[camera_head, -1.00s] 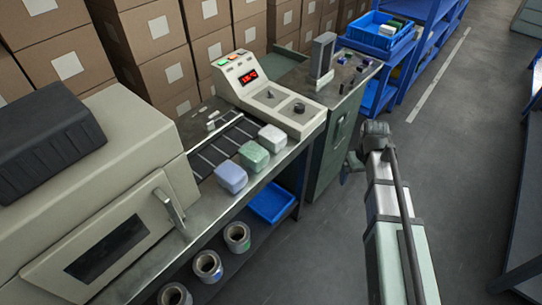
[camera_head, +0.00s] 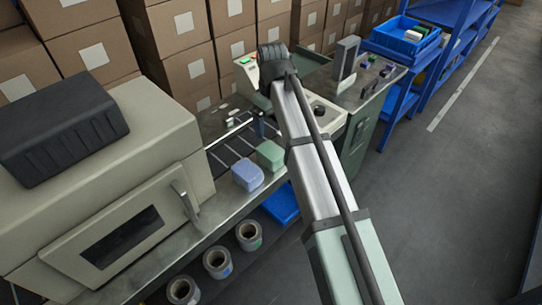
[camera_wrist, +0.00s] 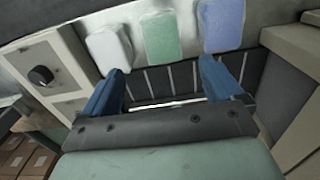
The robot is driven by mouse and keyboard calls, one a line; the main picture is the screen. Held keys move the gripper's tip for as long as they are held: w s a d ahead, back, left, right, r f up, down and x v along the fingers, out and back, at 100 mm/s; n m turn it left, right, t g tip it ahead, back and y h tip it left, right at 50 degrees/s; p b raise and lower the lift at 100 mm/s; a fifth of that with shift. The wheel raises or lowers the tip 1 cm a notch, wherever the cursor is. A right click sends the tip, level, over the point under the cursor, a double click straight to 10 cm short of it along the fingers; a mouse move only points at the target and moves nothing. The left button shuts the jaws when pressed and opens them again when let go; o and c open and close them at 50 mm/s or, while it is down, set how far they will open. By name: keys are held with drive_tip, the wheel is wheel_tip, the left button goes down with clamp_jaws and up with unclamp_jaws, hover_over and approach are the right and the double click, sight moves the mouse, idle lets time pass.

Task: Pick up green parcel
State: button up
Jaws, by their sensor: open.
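The green parcel (camera_head: 270,155) lies on the outfeed of the wrapping machine, beside the lilac-blue parcel (camera_head: 247,175). In the wrist view the green parcel (camera_wrist: 160,37) is the middle one, with the white parcel (camera_wrist: 108,47) on its left and the lilac-blue parcel (camera_wrist: 222,25) on its right. My gripper (camera_wrist: 163,68) is open and empty, its two blue fingers apart over the dark slatted belt, short of the green parcel in the picture. In the head view my arm hides the white parcel and most of my gripper.
The control panel (camera_head: 325,108) stands beside the outfeed, partly behind my arm. The machine's cream housing (camera_head: 165,130) rises at the left. Film rolls (camera_head: 217,262) and a blue bin (camera_head: 281,202) sit on the lower shelf. Stacked cartons (camera_head: 178,35) line the back.

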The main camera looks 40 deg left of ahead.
sight(271, 151)
drive_tip(key=shift+s+a+f, duration=0.1)
drive_tip(key=shift+f, duration=6.7)
drive_tip(key=shift+c, duration=0.4)
drive_tip(key=c, duration=1.1)
